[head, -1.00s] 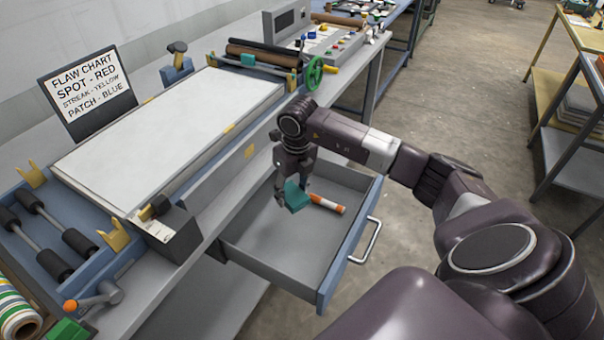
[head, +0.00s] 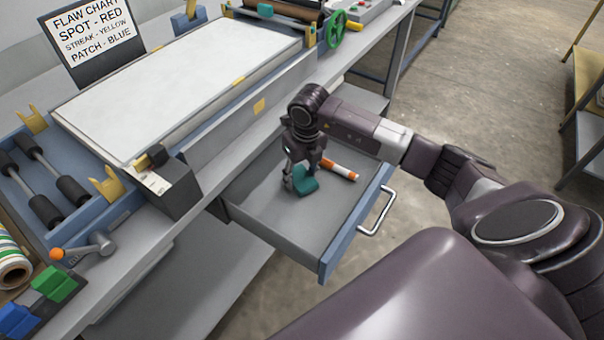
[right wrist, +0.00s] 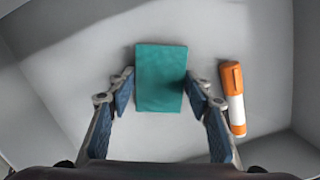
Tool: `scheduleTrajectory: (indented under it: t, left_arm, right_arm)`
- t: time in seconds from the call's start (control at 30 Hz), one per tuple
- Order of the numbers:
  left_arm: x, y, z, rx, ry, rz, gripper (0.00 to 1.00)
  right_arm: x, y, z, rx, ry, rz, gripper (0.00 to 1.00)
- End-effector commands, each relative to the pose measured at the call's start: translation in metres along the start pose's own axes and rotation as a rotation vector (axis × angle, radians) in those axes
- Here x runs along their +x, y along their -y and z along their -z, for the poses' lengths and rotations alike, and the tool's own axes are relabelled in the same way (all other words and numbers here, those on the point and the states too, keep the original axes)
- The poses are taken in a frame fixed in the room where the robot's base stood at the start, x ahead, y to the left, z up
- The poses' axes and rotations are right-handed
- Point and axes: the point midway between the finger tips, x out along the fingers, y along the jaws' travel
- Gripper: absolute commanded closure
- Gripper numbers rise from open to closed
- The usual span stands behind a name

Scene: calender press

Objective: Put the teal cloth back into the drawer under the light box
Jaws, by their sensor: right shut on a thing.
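The teal cloth (head: 306,184) is a small folded block between the fingers of my right gripper (head: 303,178), inside the open drawer (head: 262,222). In the right wrist view the cloth (right wrist: 161,77) lies between the two fingertips (right wrist: 160,85), which close on its sides. The drawer floor (right wrist: 90,60) is right behind it; I cannot tell whether the cloth touches the floor. The drawer is pulled out under the light box (head: 190,90), which has a white top. My left gripper is not in view.
An orange and white marker (head: 339,172) lies in the drawer to the right of the cloth; it also shows in the right wrist view (right wrist: 233,98). The drawer's left part is bare. Its handle (head: 378,212) faces the aisle. A dark box (head: 165,187) stands on the bench edge.

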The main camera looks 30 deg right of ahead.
Motion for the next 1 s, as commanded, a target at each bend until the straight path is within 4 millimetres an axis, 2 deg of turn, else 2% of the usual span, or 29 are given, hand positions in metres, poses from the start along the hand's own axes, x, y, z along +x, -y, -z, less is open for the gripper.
scheduleTrajectory:
  t: [0.03,0.07,0.2,0.47,0.63,0.77,1.0]
  left_arm:
    - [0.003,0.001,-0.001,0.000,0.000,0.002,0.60]
    - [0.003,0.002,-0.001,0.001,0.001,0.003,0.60]
    - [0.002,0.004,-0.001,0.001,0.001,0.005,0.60]
    - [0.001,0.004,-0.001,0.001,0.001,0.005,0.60]
    - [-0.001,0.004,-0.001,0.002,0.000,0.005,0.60]
    - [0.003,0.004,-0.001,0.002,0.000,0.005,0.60]
    - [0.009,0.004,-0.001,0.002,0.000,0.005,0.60]
  right_arm:
    - [0.003,0.001,0.001,0.000,0.000,0.001,0.73]
    - [0.003,0.001,0.000,0.001,0.000,0.001,0.53]
    - [0.002,0.001,0.000,0.001,0.000,0.001,0.37]
    - [0.001,0.001,0.000,0.001,0.000,0.001,0.36]
    - [-0.008,0.001,-0.002,0.000,0.004,0.001,0.36]
    - [-0.032,0.001,-0.002,-0.001,0.006,0.002,0.36]
    - [-0.085,0.001,-0.002,0.000,0.006,0.001,0.36]
